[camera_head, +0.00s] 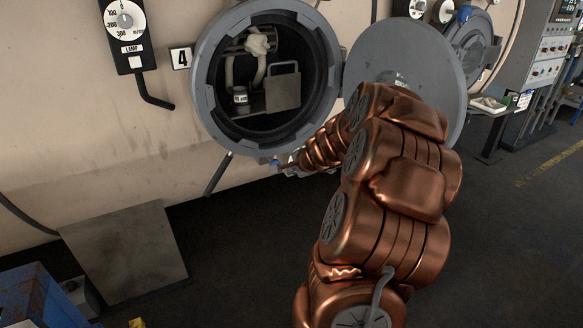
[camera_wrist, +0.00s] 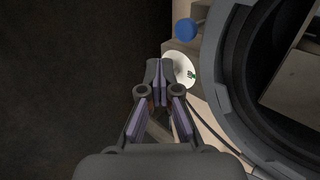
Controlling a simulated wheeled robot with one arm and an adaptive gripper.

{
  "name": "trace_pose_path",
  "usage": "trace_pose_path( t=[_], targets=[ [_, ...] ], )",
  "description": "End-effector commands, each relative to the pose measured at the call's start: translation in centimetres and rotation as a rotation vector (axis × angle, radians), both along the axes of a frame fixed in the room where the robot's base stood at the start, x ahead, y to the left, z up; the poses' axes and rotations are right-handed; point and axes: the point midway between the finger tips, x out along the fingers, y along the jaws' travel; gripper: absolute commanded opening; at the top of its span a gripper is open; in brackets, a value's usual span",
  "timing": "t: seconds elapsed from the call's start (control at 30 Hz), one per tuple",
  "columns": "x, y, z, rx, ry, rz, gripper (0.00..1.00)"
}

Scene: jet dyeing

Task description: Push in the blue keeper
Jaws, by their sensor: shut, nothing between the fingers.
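The blue keeper (camera_wrist: 185,29) is a round blue knob on a short grey stem beside the vessel's grey rim (camera_wrist: 214,75) in the wrist view. In the head view a small blue spot (camera_head: 275,162), probably this knob, shows below the open round port. My gripper (camera_wrist: 160,84) is shut and empty. In the wrist view its fingertips lie below and left of the knob, apart from it in the picture; the depth between them is hard to judge. In the head view my gripper (camera_head: 287,168) is small, just under the rim and partly hidden by my arm.
The port's round door (camera_head: 405,60) stands open to the right, behind my arm. Inside the port are a grey plate (camera_head: 283,92) and a small can (camera_head: 240,98). A white disc (camera_wrist: 181,70) lies beyond my fingertips. A black lever (camera_head: 217,175) hangs left of the gripper.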

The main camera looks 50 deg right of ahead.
Motion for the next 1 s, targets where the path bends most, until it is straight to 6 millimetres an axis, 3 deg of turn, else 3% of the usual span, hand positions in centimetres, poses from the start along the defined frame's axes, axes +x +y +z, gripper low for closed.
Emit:
trace_pose_path(
  t=[0.57,1.0],
  targets=[
    [5.2,-1.5,-5.0,0.002,0.001,0.005,0.00],
    [8.5,-2.8,-4.8,-0.002,0.002,0.003,0.00]
  ],
)
